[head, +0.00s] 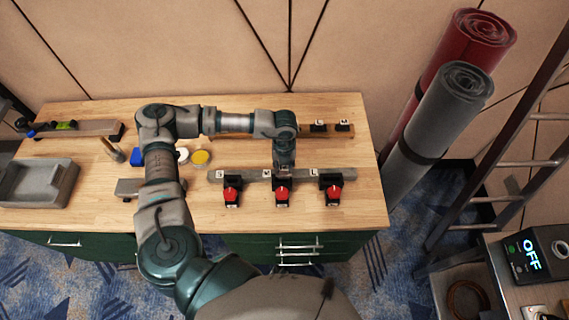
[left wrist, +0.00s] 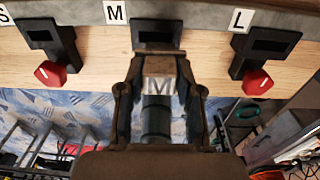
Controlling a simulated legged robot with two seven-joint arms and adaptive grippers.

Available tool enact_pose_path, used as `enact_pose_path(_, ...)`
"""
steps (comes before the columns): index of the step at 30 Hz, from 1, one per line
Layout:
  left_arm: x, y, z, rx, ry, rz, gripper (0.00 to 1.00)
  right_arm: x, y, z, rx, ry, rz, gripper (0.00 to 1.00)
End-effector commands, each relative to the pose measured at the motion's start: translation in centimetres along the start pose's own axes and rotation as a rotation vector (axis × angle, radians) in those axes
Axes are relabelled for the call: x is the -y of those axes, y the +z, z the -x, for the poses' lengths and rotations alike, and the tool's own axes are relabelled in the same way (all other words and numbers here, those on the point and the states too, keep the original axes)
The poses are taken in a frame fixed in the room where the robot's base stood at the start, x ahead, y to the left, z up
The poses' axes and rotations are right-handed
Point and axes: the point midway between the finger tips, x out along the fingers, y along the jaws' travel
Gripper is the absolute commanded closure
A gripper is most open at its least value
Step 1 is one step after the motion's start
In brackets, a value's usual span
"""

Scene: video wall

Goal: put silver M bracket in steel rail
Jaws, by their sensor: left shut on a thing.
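The steel rail (head: 258,175) lies along the front of the workbench, with black holders, red knobs and S, M and L labels. In the left wrist view the rail (left wrist: 210,14) runs across the top, and the M holder (left wrist: 158,35) has a dark slot. My left gripper (head: 284,163) is over the middle of the rail. The gripper hides the M knob there.
A wooden rail (head: 235,134) with small black pieces lies behind. A grey tray (head: 62,190), a grey beam (head: 98,127), a blue box (head: 136,155) and a yellow disc (head: 201,157) are at left. Rolled mats (head: 440,100) stand beyond the bench's right end. The bench's front right is clear.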

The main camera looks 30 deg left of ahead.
Motion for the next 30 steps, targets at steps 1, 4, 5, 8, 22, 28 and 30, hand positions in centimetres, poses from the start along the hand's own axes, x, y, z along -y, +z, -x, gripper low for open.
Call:
enact_pose_path(1, -0.01, 0.06, -0.06, 0.001, -0.001, 0.001, 1.0, 0.13, -0.02, -0.08, 0.0, -0.001, -0.002, 0.6)
enact_pose_path(4, -0.12, 0.11, -0.02, 0.0, -0.002, 0.0, 1.0, 0.13, -0.04, 0.01, 0.0, -0.001, -0.002, 0.6)
enact_pose_path(5, -0.13, 0.12, -0.01, 0.0, -0.002, 0.001, 1.0, 0.13, -0.04, 0.02, 0.0, -0.001, -0.002, 0.6)
enact_pose_path(8, -0.06, 0.08, 0.01, 0.0, -0.001, 0.001, 1.0, 0.15, -0.05, 0.03, 0.0, -0.002, -0.003, 0.6)
enact_pose_path(22, 0.75, -0.53, 0.13, 0.002, 0.002, -0.001, 1.0, 0.31, -0.07, -0.04, -0.002, -0.004, -0.002, 0.6)
enact_pose_path(28, 0.52, -0.38, 0.09, 0.0, 0.0, 0.001, 1.0, -0.29, 0.06, -0.03, 0.0, 0.003, 0.001, 0.6)
enact_pose_path(30, 0.51, -0.38, 0.08, 0.0, 0.0, 0.001, 1.0, -0.5, 0.11, -0.02, 0.0, 0.005, 0.002, 0.6)
